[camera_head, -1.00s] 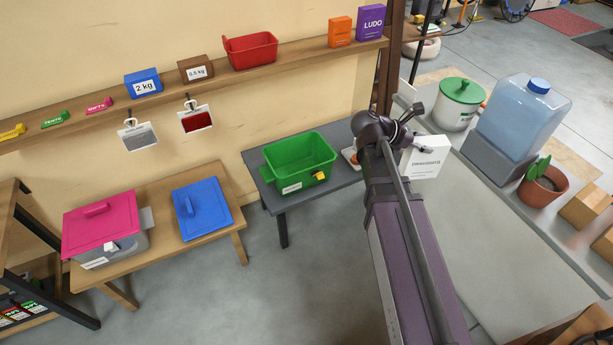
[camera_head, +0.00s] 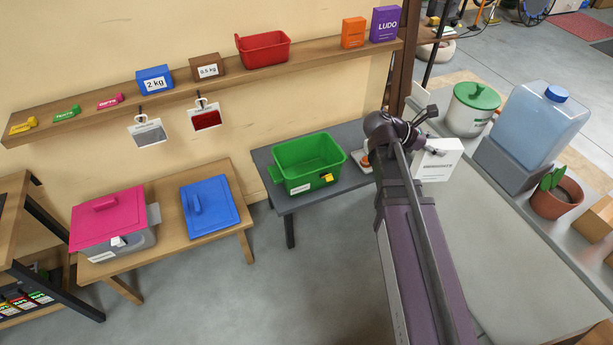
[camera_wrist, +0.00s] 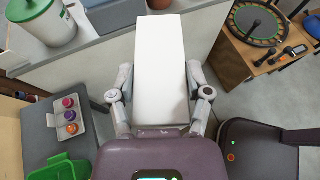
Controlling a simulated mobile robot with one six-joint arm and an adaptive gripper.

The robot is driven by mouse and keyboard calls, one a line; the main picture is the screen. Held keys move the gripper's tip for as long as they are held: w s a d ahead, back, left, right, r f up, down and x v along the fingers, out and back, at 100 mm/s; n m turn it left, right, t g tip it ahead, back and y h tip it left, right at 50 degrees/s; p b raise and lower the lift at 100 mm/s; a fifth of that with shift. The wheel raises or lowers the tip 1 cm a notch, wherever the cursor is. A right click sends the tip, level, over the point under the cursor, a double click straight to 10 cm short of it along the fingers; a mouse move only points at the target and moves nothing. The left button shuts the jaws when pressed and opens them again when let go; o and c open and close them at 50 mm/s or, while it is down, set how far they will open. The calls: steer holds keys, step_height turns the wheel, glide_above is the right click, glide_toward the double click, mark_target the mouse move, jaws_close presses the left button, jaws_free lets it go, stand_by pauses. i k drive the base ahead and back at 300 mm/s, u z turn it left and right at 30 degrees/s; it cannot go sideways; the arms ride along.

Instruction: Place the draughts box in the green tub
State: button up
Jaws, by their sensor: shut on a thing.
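My gripper (camera_wrist: 160,98) is shut on a white box, the draughts box (camera_wrist: 161,62), with one finger on each side of it in the wrist view. In the head view the white box (camera_head: 438,160) is held at the end of my arm, to the right of the green tub; its small print is too blurred to read surely. A corner of the tub (camera_wrist: 62,170) shows at the lower left in the wrist view.
A small tray (camera_wrist: 77,133) with coloured round items stands on the grey table (camera_wrist: 38,128) beside the tub. A counter at right holds a white bin with green lid (camera_head: 470,110), a water jug (camera_head: 535,125) and a plant pot (camera_head: 556,197). A shelf (camera_head: 230,80) runs above.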

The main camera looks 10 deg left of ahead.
mark_target(308, 166)
steer(key=u, duration=0.05)
steer(key=i, duration=1.45)
steer(key=u, duration=1.2)
